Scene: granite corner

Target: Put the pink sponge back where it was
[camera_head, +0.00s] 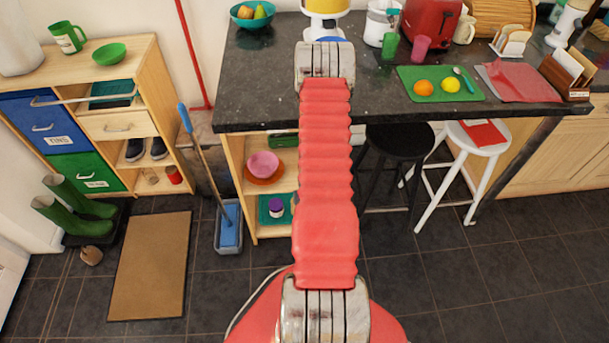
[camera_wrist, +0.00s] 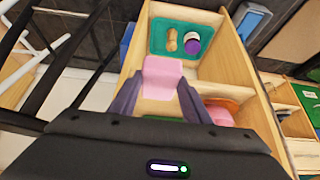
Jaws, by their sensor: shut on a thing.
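The pink sponge (camera_wrist: 163,79) is in the wrist view, between the two dark fingers of my gripper (camera_wrist: 160,98). My gripper is shut on it, and the sponge sticks out beyond the fingertips. Sponge and gripper are in front of the open wooden shelf unit (camera_wrist: 222,62) under the counter. I cannot tell whether the sponge touches a shelf. In the head view my red arm hides the gripper and the sponge.
A teal tray (camera_wrist: 158,48) holds a brown item (camera_wrist: 172,39) and a purple-lidded white jar (camera_wrist: 192,43). A pink bowl (camera_head: 262,165) sits on an orange plate (camera_head: 264,179) on the shelf above. A black stool (camera_head: 398,140) stands right of the unit, a mop bucket (camera_head: 228,228) left.

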